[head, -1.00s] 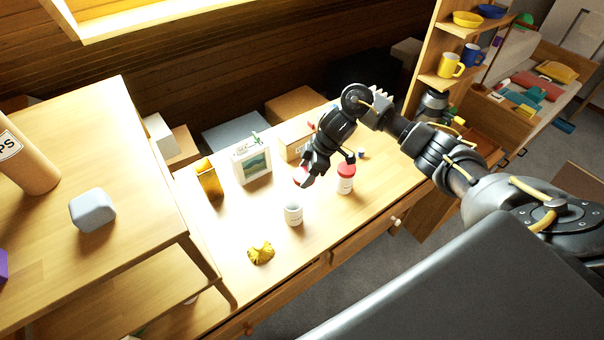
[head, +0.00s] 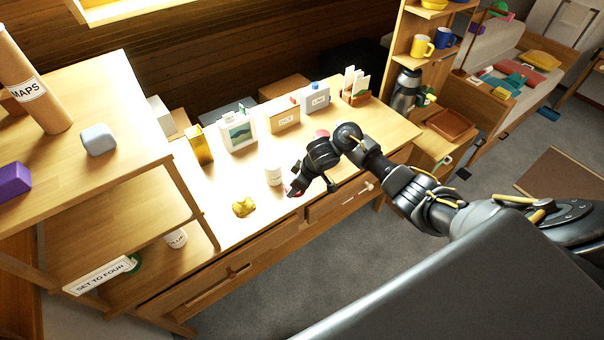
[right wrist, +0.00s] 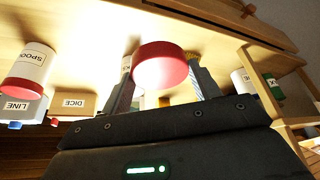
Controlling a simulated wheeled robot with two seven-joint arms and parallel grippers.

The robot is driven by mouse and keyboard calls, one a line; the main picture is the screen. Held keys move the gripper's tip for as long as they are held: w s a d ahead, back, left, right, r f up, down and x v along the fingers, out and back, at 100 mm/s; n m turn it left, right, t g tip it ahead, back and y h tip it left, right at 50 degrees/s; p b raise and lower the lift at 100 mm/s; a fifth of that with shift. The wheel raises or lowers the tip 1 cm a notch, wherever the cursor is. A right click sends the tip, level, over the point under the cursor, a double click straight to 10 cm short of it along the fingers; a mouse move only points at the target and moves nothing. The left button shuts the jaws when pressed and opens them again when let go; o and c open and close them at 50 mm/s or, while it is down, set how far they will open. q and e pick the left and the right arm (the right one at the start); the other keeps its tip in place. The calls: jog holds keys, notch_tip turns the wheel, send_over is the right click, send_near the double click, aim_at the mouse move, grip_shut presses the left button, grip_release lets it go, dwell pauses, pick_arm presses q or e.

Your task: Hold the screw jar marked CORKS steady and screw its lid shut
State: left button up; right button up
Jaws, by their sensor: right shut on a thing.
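A white jar (head: 273,175) without a lid stands upright on the desk; its label is too small to read in the head view. My right gripper (head: 294,191) is just right of the jar, toward the desk's front edge. In the right wrist view, my right gripper (right wrist: 163,88) is shut on a red round lid (right wrist: 162,64), held between its fingers and apart from the jar. Another jar with a red lid, marked SPOO..., stands behind my right arm; its lid (head: 321,134) shows, and the jar (right wrist: 28,68) shows in the right wrist view. My left gripper is out of view.
A yellow crumpled thing (head: 244,207) lies left of the open jar. A yellow box (head: 199,145), a picture frame (head: 238,133) and boxes marked DICE (head: 285,118) and LINE (head: 315,98) stand along the back. The desk's front edge (head: 262,238) is near.

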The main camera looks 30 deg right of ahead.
jog(key=d+f+m+h, duration=0.1)
jog(key=d+f+m, duration=0.15)
jog(key=d, duration=0.35)
jog(key=s+d+f+m+h, duration=0.1)
jog(key=d+f+m+h, duration=0.1)
jog(key=d+m, duration=0.3)
jog(key=d+f+m+h, duration=0.1)
jog(key=d+f+m, duration=0.2)
jog(key=d, duration=0.4)
jog(key=s+d+r+m, duration=0.1)
jog(key=s+d+m, duration=0.15)
jog(key=s, duration=0.35)
jog(key=s+a+r+n+t+b, duration=0.15)
jog(key=s+a+r, duration=0.35)
jog(key=a, duration=0.5)
jog(key=s+a+r+n+g, duration=0.1)
jog(key=s+a+r+n, duration=0.3)
jog(key=a, duration=0.6)
pick_arm(q)
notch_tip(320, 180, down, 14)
jog(key=b, duration=1.3)
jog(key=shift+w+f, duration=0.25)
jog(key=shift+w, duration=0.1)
pick_arm(e)
jog(key=s+a+f+y, duration=0.1)
jog(key=s+a+f, duration=0.2)
jog(key=s+f, duration=0.2)
jog(key=shift+s+a+f, duration=0.35)
jog(key=shift+f, duration=0.5)
jog(key=shift+t, duration=0.25)
